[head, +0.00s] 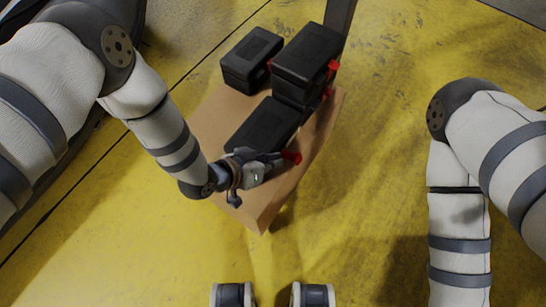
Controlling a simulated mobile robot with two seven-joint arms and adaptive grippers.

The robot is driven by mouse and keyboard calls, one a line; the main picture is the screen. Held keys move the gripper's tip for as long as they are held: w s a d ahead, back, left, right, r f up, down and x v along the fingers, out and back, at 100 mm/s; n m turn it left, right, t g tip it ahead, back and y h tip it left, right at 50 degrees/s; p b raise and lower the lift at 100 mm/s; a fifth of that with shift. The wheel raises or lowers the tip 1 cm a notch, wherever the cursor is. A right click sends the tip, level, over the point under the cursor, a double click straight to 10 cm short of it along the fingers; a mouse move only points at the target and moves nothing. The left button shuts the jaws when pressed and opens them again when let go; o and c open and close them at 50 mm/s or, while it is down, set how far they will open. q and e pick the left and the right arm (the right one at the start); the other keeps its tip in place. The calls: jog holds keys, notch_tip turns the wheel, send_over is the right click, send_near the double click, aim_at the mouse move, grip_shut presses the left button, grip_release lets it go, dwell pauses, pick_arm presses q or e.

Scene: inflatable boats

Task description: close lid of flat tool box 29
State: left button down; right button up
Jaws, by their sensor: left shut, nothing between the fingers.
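A long, low black tool box part (262,134) lies on the brown board-like surface, its near end beside my left gripper. A taller black box part (307,52) with a red piece (333,68) stands directly behind it. I cannot tell whether these are one opened box with its lid or two boxes, and no number is readable. My left gripper (272,158) is shut and empty at the near end of the low part, close to a red piece (291,156). The gripper hides part of that end; contact cannot be told. My right gripper is out of view.
A separate black box (252,60), which looks closed, stands at the back left of the brown surface (262,208). A dark post (339,18) rises behind the boxes. The yellow floor (385,130) is clear to the right.

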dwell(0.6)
pick_arm(q)
jog(key=s+a+r+p, duration=0.4)
jog(key=s+r+p, duration=0.15)
jog(key=r, duration=0.55)
jog(key=s+a+r+n+g+y+p, duration=0.1)
jog(key=s+a+r+g+y+p, duration=0.1)
jog(key=s+a, duration=0.4)
jog(key=s+a+r+n+g+y+p, duration=0.2)
jog(key=s+a, duration=0.4)
jog(key=s, duration=0.7)
jog(key=s+a+r+n+g+y+p, duration=0.2)
jog(key=s+a+g+y+p, duration=0.1)
jog(key=s+a, duration=0.4)
jog(key=s+g+y, duration=0.1)
jog(key=s, duration=0.2)
jog(key=shift+s, duration=0.25)
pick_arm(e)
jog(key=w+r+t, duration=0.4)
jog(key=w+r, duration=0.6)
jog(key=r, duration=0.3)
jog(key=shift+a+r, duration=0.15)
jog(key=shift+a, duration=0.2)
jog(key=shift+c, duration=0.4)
